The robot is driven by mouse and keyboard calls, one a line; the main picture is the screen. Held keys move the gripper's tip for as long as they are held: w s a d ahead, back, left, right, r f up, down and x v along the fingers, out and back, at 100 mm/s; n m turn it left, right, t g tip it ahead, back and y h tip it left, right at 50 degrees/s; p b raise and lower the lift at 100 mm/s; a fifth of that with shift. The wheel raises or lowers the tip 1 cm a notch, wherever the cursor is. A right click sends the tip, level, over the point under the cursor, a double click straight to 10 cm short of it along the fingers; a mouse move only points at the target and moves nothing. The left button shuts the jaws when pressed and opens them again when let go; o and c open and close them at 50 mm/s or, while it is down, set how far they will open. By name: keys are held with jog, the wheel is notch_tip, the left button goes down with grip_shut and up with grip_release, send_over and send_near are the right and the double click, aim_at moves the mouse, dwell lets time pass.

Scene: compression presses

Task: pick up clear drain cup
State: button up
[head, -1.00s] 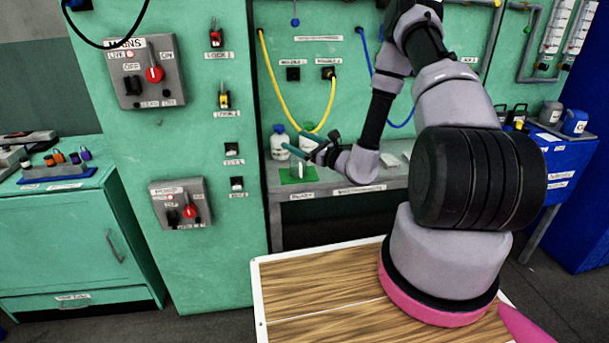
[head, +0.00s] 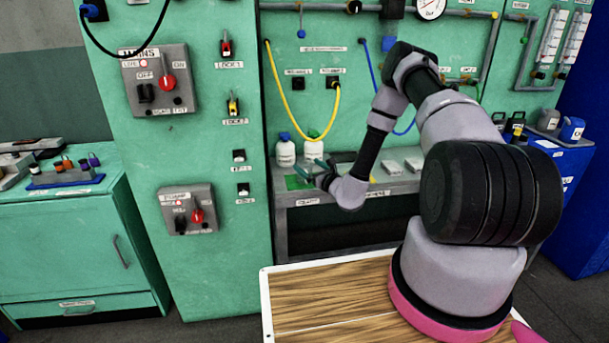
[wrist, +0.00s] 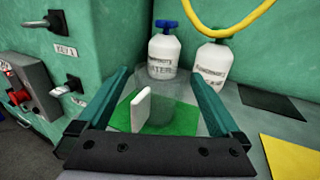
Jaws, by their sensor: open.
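The clear drain cup (wrist: 172,112) looks like a faint see-through cylinder standing on a green mat (wrist: 182,128) in the wrist view. A white upright tab (wrist: 141,108) shows at its left side, apparently its handle. My gripper (wrist: 161,85) is open, with one teal finger on each side of the cup and tab. I cannot tell whether either finger touches the cup. In the head view my gripper (head: 314,169) is low over the green mat (head: 295,183), and the cup cannot be made out there.
Two white bottles, one blue-capped (wrist: 163,55) and one green-capped (wrist: 211,62), stand just behind the mat. A yellow hose (wrist: 228,25) hangs above them. A dark mat (wrist: 271,102) and a yellow mat (wrist: 292,154) lie to the right. A switch panel (wrist: 28,85) is at the left.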

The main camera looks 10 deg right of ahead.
jog(key=shift+x, duration=1.35)
jog(key=c, duration=1.2)
jog(key=shift+o, duration=0.2)
